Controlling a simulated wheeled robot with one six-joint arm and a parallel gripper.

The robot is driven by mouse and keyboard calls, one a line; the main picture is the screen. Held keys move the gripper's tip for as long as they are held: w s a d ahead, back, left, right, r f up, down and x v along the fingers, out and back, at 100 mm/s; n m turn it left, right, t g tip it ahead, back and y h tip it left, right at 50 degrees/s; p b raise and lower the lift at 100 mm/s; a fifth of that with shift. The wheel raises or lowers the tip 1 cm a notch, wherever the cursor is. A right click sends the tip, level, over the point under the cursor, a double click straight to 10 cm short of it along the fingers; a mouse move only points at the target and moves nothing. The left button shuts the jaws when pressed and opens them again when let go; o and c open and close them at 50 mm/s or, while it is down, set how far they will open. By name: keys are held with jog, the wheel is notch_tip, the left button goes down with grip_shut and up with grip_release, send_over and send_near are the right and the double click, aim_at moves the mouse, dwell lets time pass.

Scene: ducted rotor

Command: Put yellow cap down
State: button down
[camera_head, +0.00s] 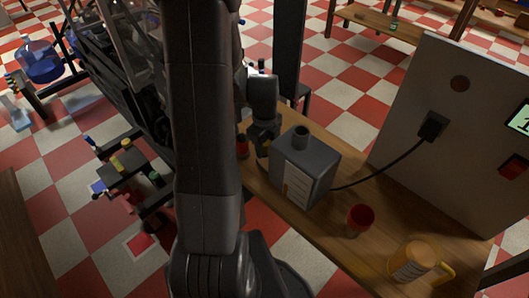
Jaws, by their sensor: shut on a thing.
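My gripper (264,142) is at the left side of a grey box, low over the wooden table's left end. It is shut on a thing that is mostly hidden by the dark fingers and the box. A small yellowish-tan patch, which I take for the yellow cap (263,162), shows just below the fingers. I cannot tell whether it touches the table.
The grey box (325,170) with a short round neck stands right beside my gripper, its cable running to a panel (420,85). A red cup (360,219) and a yellow mug (410,262) stand on the table (310,223). A red item (242,147) is left of my gripper.

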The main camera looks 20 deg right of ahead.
aim_at(265, 152)
jog(key=shift+f, duration=1.3)
jog(key=shift+f+b, duration=0.2)
jog(key=shift+b, duration=0.1)
jog(key=c, duration=0.9)
grip_release()
notch_tip(265, 152, up, 12)
jog(key=p, duration=0.2)
jog(key=shift+r+p, duration=0.2)
jog(key=shift+p, duration=0.1)
